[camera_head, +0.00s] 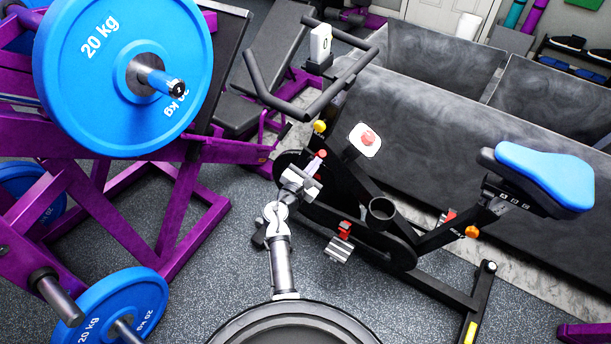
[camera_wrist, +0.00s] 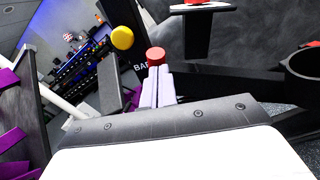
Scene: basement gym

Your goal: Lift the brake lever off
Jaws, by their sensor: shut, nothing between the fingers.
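The exercise bike (camera_head: 380,215) stands in the middle of the head view. A small red knob (camera_head: 321,153) on its front frame looks like the end of the brake lever; its shaft is hidden. My gripper (camera_head: 316,165) is right at this knob, its fingers shut with nothing held between them. In the wrist view the pale fingers of my gripper (camera_wrist: 157,80) point at the red knob (camera_wrist: 156,56), which shows just beyond their tips. I cannot tell whether they touch it.
A yellow knob (camera_head: 319,126) sits above the red one, and a white plate with a red top (camera_head: 365,140) is to its right. The handlebar (camera_head: 300,100) is above. A purple rack (camera_head: 180,220) with blue weight plates (camera_head: 125,75) stands left. Open floor (camera_head: 225,240) lies between.

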